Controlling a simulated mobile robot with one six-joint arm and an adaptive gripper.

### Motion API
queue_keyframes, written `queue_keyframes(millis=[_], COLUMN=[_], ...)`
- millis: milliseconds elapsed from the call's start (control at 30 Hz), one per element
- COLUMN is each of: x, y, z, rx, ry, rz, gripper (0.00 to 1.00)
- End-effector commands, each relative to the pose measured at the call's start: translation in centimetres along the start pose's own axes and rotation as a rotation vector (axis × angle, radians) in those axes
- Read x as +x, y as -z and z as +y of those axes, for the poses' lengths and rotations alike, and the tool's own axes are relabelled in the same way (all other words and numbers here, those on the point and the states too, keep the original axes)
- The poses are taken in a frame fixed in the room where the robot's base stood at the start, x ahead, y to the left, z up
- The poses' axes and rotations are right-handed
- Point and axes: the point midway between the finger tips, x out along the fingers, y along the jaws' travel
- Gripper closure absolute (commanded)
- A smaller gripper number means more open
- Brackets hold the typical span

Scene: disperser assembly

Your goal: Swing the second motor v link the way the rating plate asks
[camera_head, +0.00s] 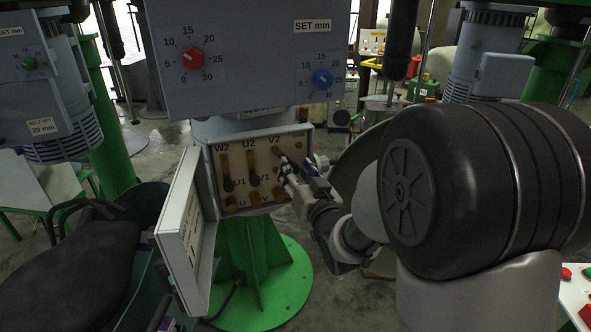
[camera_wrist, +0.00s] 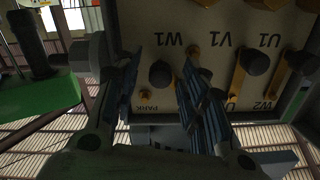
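The open motor terminal box (camera_head: 303,140) has brass links with dark knobs and labels W2, U2, V2 above U1 and V1. The left link (camera_head: 223,163) and middle link (camera_head: 250,160) hang roughly upright. The right link (camera_head: 276,153) at V2 is partly hidden by my gripper (camera_head: 285,170). In the wrist view the picture is upside down. A dark knob (camera_wrist: 160,73) stands between the spread fingers of my gripper (camera_wrist: 158,85), with gaps on both sides, near W1 and PARK. The plate text (camera_head: 190,222) on the open door is too small to read.
The door (camera_head: 180,235) stands open to the left of the box. A grey panel with a red dial (camera_head: 191,57) and a blue dial (camera_head: 323,79) hangs just above. A green pedestal (camera_head: 255,270) is below. In the wrist view, another knobbed link (camera_wrist: 255,62) is close on the right.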

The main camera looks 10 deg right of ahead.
Motion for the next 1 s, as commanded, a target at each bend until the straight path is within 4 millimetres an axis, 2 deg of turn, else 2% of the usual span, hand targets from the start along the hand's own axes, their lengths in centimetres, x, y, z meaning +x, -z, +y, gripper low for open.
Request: queue_keyframes(millis=[67,600,1000], x=[0.01,0.02,0.03], y=[0.00,0.04,0.05], z=[0.00,-0.02,-0.03], rx=[0.000,0.000,0.000], ry=[0.000,0.000,0.000], rz=[0.000,0.001,0.001], gripper=[0.63,0.99,1.00])
